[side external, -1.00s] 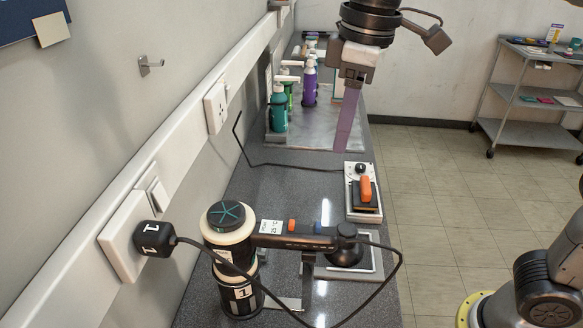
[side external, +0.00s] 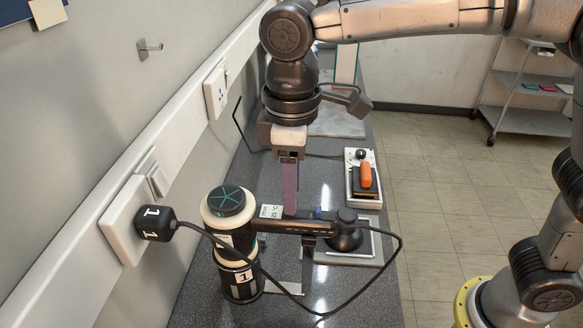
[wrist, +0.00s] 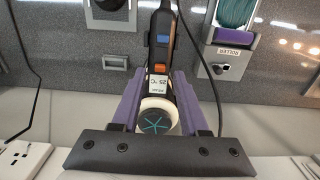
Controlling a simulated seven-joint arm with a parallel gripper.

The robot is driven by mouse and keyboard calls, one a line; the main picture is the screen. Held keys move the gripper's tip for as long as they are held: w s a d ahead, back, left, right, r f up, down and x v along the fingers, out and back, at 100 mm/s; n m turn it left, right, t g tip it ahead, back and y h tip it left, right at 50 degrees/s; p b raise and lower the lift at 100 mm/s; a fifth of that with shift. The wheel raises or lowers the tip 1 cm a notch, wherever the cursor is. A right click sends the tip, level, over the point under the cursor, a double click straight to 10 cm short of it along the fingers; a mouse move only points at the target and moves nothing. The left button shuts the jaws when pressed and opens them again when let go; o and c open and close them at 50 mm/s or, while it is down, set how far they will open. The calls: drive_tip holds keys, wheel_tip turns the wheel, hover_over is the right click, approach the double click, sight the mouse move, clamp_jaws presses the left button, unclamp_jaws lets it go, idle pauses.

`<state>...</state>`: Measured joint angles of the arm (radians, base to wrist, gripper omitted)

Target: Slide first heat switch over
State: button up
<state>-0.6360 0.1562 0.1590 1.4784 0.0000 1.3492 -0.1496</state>
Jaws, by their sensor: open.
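In the wrist view the bar (wrist: 165,25) carries an orange slider (wrist: 160,70), a blue slider (wrist: 164,40) and a white label (wrist: 158,85) reading 25 °C. My gripper (side external: 290,213) points straight down with its purple fingertips at the bar. The wrist view shows my gripper open, one finger on each side of the bar. In the side view the orange slider is hidden behind the fingers.
A black plug (side external: 154,224) marked 1 sits in the wall socket, its cable looping in front of the bar. The wall rail (side external: 190,150) runs along the left.

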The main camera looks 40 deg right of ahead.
drive_tip(key=shift+f, duration=0.6)
drive_tip(key=shift+f, duration=0.35)
clamp_jaws()
